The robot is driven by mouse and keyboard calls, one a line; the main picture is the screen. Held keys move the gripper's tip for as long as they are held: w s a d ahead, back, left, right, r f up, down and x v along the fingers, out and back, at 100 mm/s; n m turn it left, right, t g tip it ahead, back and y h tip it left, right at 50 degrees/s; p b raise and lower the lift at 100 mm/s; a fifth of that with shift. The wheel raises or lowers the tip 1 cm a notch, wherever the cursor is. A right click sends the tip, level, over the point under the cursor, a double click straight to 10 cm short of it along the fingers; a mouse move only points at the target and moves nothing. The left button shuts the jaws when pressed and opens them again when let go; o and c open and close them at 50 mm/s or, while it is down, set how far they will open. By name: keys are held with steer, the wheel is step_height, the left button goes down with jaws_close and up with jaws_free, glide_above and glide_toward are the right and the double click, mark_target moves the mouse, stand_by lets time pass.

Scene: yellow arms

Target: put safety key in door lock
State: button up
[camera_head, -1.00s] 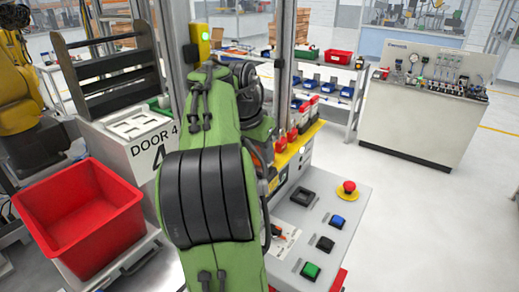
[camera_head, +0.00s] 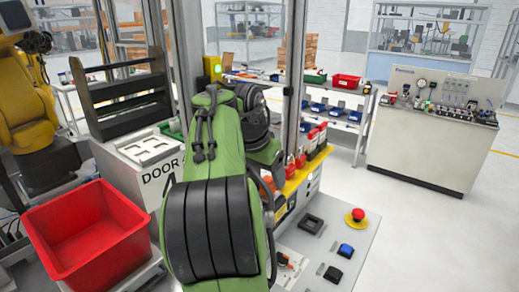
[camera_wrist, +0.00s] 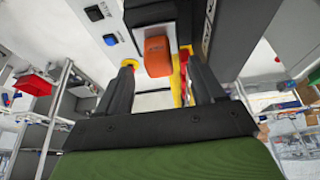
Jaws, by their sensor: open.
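An orange-red block with small lettering (camera_wrist: 158,57), which looks like the safety key, shows between my fingers in the wrist view. It is in front of a dark housing, and I cannot tell whether a finger touches it. My gripper (camera_wrist: 161,66) is open, one finger on either side of the block. In the head view my green arm hides most of the gripper. A bit of orange (camera_head: 268,183) shows beside the arm there. A yellow box with a green light (camera_head: 212,68), possibly the door lock, is on the post behind the arm.
A grey console with a red emergency stop (camera_head: 358,215), blue button (camera_head: 346,250) and black button (camera_head: 333,273) stands right of my arm. Several red-orange items line a yellow ledge (camera_head: 310,165). A red bin (camera_head: 85,235) stands at left. Floor at right is clear.

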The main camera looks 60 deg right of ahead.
steer(key=s+p+v, duration=0.1)
steer(key=p+v, duration=0.7)
steer(key=v, duration=0.5)
steer(key=shift+w+r, duration=0.2)
steer(key=shift+w, duration=0.2)
